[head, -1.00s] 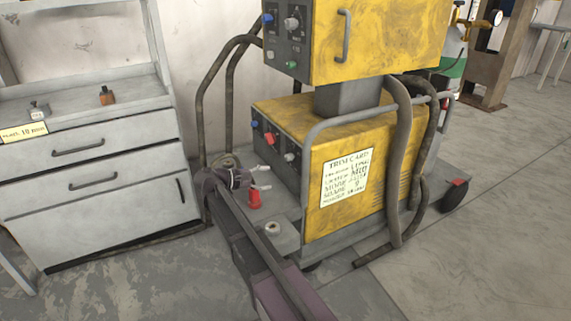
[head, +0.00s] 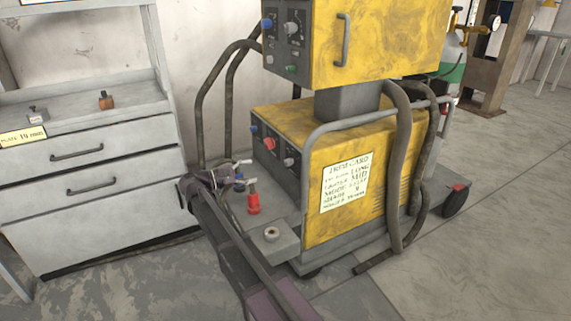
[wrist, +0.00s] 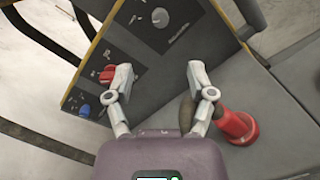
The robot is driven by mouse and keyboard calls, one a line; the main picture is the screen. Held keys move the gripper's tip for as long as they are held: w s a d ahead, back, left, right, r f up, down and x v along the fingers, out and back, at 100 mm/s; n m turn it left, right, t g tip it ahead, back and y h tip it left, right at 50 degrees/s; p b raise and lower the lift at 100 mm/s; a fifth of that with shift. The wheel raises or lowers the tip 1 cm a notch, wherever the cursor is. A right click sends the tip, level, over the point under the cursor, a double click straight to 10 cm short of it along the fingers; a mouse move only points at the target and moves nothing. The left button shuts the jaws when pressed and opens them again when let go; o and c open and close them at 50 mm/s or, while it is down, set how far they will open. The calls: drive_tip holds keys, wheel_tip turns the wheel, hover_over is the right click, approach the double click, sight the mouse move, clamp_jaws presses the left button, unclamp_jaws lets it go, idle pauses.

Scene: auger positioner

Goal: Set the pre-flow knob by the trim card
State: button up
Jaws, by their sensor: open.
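The trim card (head: 347,183) is on the side of the lower yellow unit (head: 318,222). Its lettering is small; I make out LONG and MID near the top, but the rest is unclear. The lower front panel carries a blue knob (head: 254,130), a red knob (head: 269,143) and a grey knob (head: 289,162). In the wrist view the grey knob (wrist: 160,17), red knob (wrist: 107,75) and blue knob (wrist: 83,110) also show. I cannot read which is pre-flow. My gripper (head: 248,172) is open and empty before the panel; its left fingertip appears close to the red knob in the wrist view (wrist: 160,75).
A red fitting (wrist: 235,125) stands on the cart deck beside my right finger. The upper yellow unit (head: 382,45) overhangs the lower one. A grey tubular rail (head: 345,123) and thick hoses (head: 398,170) flank it. A drawer cabinet (head: 85,180) stands at left.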

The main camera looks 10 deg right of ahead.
sight(286, 163)
drive_tip(key=x, duration=1.2)
drive_tip(key=shift+w+d, duration=0.1)
drive_tip(key=shift+d, duration=0.3)
drive_tip(key=shift+c, duration=0.2)
clamp_jaws()
